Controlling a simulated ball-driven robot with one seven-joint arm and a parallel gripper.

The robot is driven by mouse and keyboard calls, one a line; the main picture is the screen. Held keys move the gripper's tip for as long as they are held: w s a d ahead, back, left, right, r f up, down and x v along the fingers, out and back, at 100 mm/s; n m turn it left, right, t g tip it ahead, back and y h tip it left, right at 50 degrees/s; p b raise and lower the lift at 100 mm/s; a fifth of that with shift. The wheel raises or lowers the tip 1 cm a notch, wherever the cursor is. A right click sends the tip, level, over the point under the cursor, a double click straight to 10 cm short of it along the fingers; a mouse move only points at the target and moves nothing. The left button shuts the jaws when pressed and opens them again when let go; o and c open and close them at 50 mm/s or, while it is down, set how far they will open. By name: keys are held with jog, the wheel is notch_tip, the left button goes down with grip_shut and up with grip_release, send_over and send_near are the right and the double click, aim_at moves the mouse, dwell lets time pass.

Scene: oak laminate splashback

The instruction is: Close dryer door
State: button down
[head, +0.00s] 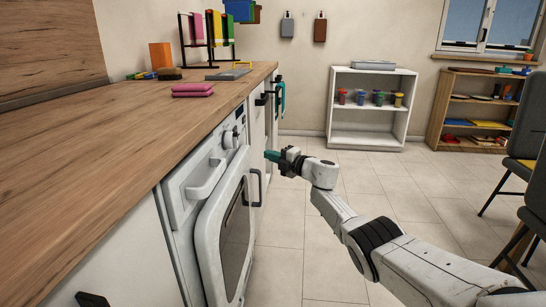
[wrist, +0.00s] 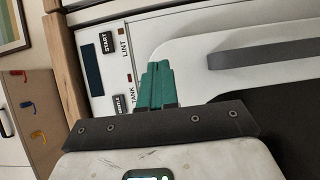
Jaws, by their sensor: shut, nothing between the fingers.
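The white dryer door (head: 207,240) with a dark window stands on the dryer front (head: 177,208) below the wooden counter. It appears slightly ajar, standing out from the body. Its dark handle (head: 257,188) is on the far side. My gripper (head: 271,156) is shut and empty, its teal fingers pointing left near the door's upper far corner. In the wrist view the fingers (wrist: 156,84) overlap the door's rounded white corner (wrist: 180,52), with the door handle (wrist: 262,52) to the right. I cannot tell whether they touch the door.
The dryer's control panel (wrist: 91,48) shows START, LINT and TANK labels. The wooden counter (head: 110,130) holds pink cloths (head: 192,90) and a rack. A white shelf (head: 367,140) stands at the back. Chairs stand at the right; floor (head: 285,230) in front of the dryer is clear.

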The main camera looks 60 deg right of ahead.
jog(key=s+d+p, duration=0.2)
jog(key=s+d, duration=0.2)
jog(key=s, duration=0.4)
jog(key=shift+f, duration=0.15)
jog(key=shift+s+d, duration=0.1)
jog(key=w+a+f+m+h, duration=0.4)
jog(key=w+a+m, duration=0.2)
jog(key=w+a, duration=0.15)
jog(key=s+a+f+m+g+h, duration=0.3)
jog(key=a+f+m+g, duration=0.2)
jog(key=a+f+m, duration=0.6)
jog(key=s+a+f+m+g+y, duration=0.1)
jog(key=s+a+f+g+y, duration=0.4)
jog(key=s+a, duration=0.8)
jog(key=s+a+f+g+y, duration=0.1)
jog(key=s+a+f+g, duration=0.4)
jog(key=s+a, duration=0.7)
jog(key=s+a+r+g+y+p, duration=0.1)
jog(key=s+a, duration=0.2)
jog(key=s, duration=0.3)
jog(key=s+a+g+y, duration=0.1)
jog(key=s+a, duration=0.2)
jog(key=s, duration=0.4)
notch_tip(320, 180, up, 31)
jog(key=w+p, duration=0.1)
jog(key=p, duration=3)
jog(key=shift+d+r, duration=0.2)
jog(key=shift+d, duration=0.15)
